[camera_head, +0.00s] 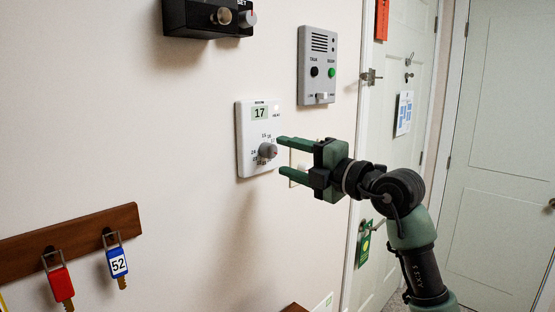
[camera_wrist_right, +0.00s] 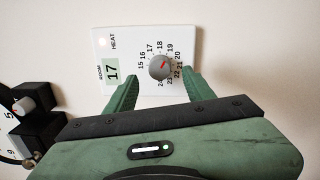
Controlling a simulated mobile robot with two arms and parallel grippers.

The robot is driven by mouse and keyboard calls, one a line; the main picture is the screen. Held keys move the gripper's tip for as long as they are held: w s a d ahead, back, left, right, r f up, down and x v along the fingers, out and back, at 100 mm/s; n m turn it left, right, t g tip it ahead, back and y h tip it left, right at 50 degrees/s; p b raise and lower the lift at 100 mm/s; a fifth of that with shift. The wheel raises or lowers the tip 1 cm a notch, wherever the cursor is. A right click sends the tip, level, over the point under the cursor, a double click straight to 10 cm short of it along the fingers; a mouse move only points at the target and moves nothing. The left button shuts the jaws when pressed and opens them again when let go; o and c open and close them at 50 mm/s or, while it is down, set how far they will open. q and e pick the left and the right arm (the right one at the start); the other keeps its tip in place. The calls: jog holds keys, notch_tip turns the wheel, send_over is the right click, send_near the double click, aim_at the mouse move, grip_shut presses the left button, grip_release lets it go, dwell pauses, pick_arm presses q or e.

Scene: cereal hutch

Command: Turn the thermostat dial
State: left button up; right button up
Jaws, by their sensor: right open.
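The white thermostat (camera_head: 249,158) is on the wall in the middle of the head view. Its small screen reads 17, with HEAT beside it. Its grey round dial (camera_head: 267,150) is low on the front, ringed by numbers. In the right wrist view the thermostat (camera_wrist_right: 103,76) appears turned sideways, and the dial (camera_wrist_right: 161,67) has a red mark. My right gripper (camera_head: 280,157) is open. Its two green fingers point at the thermostat, one on each side of the dial, with no visible contact. The fingers also show in the right wrist view (camera_wrist_right: 160,85). My left gripper is not in view.
A grey intercom panel (camera_head: 318,65) and a black control box (camera_head: 200,17) are higher on the wall. A wooden key rack (camera_head: 75,232) with red and blue keys is at lower left. A pale switch plate is partly hidden behind my right gripper. Doors stand at right.

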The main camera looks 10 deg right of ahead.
jog(key=shift+b+v, duration=0.3)
jog(key=shift+v, duration=1.55)
